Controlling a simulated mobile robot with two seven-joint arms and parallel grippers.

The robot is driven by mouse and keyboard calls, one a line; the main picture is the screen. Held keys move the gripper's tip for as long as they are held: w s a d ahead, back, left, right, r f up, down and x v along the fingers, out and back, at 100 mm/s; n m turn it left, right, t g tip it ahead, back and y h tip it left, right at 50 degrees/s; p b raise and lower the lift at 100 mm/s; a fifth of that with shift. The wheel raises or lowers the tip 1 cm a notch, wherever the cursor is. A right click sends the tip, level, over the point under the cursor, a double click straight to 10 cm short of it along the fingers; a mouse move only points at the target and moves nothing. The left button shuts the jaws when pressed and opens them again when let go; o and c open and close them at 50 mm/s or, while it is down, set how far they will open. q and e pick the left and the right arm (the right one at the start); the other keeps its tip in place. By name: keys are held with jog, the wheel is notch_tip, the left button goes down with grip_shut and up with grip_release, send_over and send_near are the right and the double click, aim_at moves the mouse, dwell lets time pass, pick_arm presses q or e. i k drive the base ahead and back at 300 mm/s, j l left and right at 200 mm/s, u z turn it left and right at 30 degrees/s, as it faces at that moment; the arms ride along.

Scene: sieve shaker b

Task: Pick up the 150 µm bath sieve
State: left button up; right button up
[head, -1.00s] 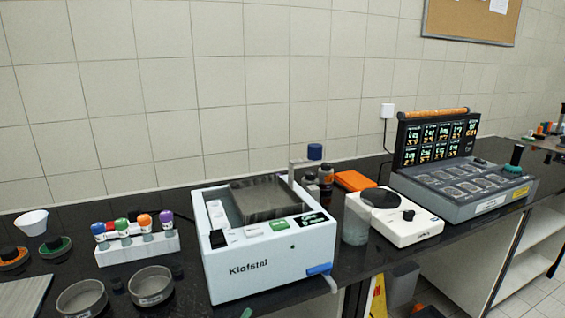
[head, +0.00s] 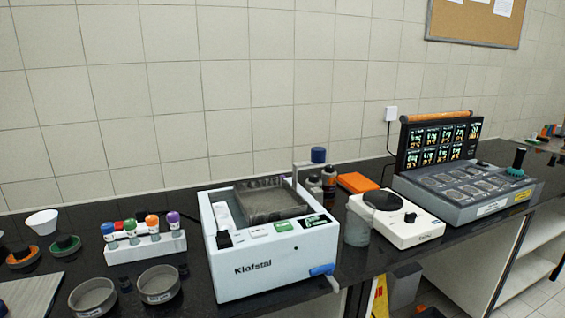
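Two round grey sieves stand on the black bench at the lower left of the head view. One is the left sieve (head: 93,297) and the other is the right sieve (head: 159,284). Each has a small label on its side, too small to read, so I cannot tell which one is 150 µm. The white Klofstal bath (head: 262,268) stands to their right, with an open grey basin (head: 270,203) on top. I cannot make out a sieve inside it. Neither of my grippers is in view.
A white rack (head: 146,247) of colour-capped tubes stands behind the sieves. A grey board (head: 28,292) lies left of them. A beaker (head: 357,228), a white hotplate (head: 396,220) and a grey multi-well unit (head: 470,187) stand right of the bath. Little free bench shows.

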aim_at(94, 298)
jog(key=u, duration=1.35)
jog(key=l, duration=0.1)
